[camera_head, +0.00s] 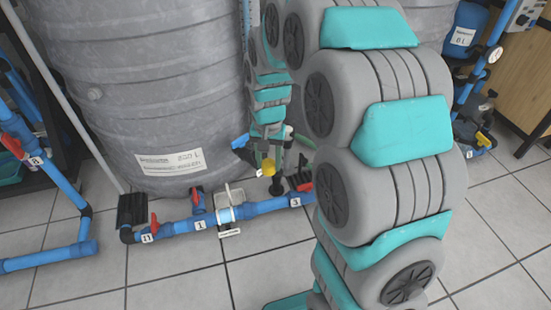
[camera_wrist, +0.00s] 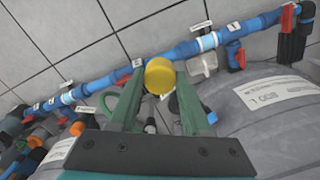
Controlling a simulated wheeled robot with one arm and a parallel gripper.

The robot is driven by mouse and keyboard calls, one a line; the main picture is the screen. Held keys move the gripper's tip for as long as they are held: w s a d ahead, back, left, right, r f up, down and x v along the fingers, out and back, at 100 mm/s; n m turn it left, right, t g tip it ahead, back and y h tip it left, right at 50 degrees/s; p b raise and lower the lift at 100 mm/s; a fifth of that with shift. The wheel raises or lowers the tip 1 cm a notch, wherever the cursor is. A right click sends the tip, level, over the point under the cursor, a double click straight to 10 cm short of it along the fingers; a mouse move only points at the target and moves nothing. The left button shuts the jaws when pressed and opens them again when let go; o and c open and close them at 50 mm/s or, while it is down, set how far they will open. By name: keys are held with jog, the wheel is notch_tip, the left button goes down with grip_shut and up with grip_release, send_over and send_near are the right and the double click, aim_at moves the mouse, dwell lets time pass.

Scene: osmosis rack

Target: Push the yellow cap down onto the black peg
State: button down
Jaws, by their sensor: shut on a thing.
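The yellow cap (camera_head: 268,167) is small and round. It also shows in the wrist view (camera_wrist: 159,75), held between the green fingertips of my gripper (camera_wrist: 160,82). My gripper (camera_head: 268,157) is shut on the cap and points down beside the large grey tank. A dark upright piece, which looks like the black peg (camera_head: 277,186), stands just below the cap and slightly to its right in the head view. I cannot tell whether cap and peg touch. In the wrist view the peg is not visible, perhaps hidden behind the cap.
The grey tank (camera_head: 140,90) stands close behind and left of my gripper. A blue pipe (camera_head: 265,207) with red-handled valves (camera_head: 198,194) runs low along the floor next to the peg. The tiled floor (camera_head: 180,270) in front is clear.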

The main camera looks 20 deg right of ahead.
jog(key=w+r+n, duration=0.5)
jog(key=w+r, duration=0.4)
jog(key=w, duration=0.2)
jog(key=shift+d, duration=0.2)
jog(key=shift+r, duration=0.1)
